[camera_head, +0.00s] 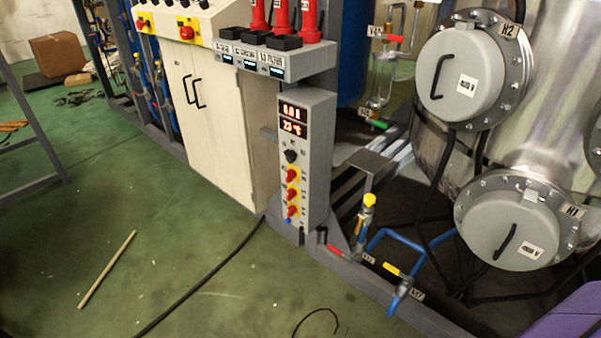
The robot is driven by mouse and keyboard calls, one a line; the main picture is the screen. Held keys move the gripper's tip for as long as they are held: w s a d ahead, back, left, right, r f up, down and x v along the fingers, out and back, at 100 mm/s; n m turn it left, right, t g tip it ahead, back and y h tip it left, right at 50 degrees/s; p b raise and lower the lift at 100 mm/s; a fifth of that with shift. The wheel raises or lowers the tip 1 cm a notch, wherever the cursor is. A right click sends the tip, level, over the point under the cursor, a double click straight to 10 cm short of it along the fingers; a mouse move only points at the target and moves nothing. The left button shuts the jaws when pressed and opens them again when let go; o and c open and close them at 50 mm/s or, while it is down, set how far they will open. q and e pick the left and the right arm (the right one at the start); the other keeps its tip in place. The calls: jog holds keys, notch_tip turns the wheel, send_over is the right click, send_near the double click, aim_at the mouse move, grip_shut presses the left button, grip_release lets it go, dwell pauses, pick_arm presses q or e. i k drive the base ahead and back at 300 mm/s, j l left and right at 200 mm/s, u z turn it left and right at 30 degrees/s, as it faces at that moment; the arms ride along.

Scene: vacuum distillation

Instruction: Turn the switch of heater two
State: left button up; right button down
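A grey upright control box (307,165) stands at the middle of the head view. Its two red displays (292,116) are lit. The labels beside the knobs are too small to read, so I cannot tell which belongs to heater two. A round heater cover marked H2 (468,85) is on the steel tank, above one marked H1 (512,228). Neither gripper is in view.
A cream cabinet (204,122) stands left of the control box. Pipes with a yellow-handled valve (395,271) stand low at the right. A black cable (200,285) and a wooden stick (107,268) lie on the green floor, which is mostly clear in front.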

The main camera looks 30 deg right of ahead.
aim_at(290, 193)
jog(key=i+l+z, duration=0.1)
jog(key=z, duration=0.3)
jog(key=i+l+z, duration=0.1)
jog(key=z, duration=0.3)
jog(key=i+l+z, duration=0.1)
jog(key=z, duration=0.3)
jog(key=i+z, duration=0.1)
jog(key=z, duration=0.3)
jog(key=i, duration=0.2)
